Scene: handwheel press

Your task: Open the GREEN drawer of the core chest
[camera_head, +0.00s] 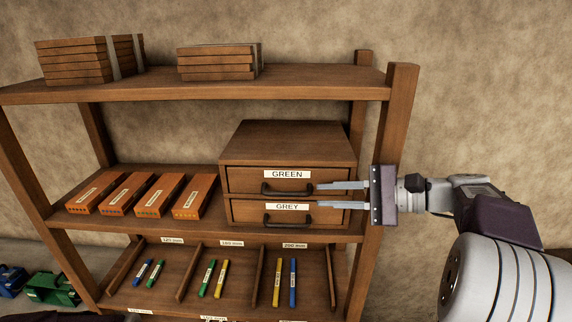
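The wooden core chest (290,140) stands on the middle shelf, with two drawers one above the other. The upper drawer carries the label GREEN (287,174) and looks shut. Its dark bow handle (287,190) is below the label. The lower drawer, labelled GREY (287,207), also looks shut, with its own dark handle (287,219). My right gripper (308,195) comes in from the right, its two fingers apart one above the other and nothing visible between them. The fingertips are in front of the chest, just right of the GREEN handle; contact is not clear. My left gripper is not in view.
The right shelf post (392,125) is close behind my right gripper. Several orange-brown boxes (158,195) lie left of the chest. Below is a divided tray with coloured sticks (292,282). Wooden boards (216,64) are stacked on top. Green parts (52,289) are at lower left.

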